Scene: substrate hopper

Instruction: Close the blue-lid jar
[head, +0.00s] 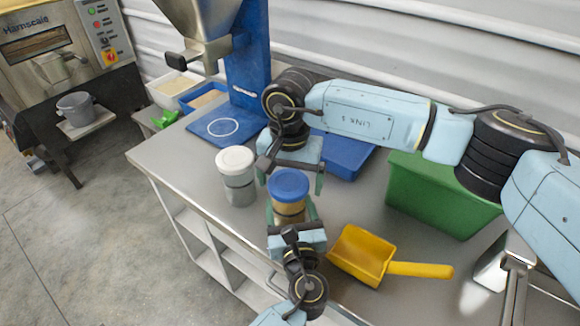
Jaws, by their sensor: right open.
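The blue-lid jar (288,209) stands upright over the metal table, with its blue lid (289,184) on top and a tan content showing in its clear body. My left gripper (291,212) comes up from the bottom of the view, its fingers on both sides of the jar's body, and looks shut on it. My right gripper (291,177) is open above the jar, one finger on each side of the blue lid and apart from it. Whether the lid is screwed tight cannot be seen. The jar's base is partly hidden by my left gripper.
A white-lid jar (238,178) stands just left. A yellow scoop (362,256) lies to the right, before a green bin (435,195). A blue tray (345,157) and the hopper's blue stand (248,65) are behind. The table's front-left edge is close.

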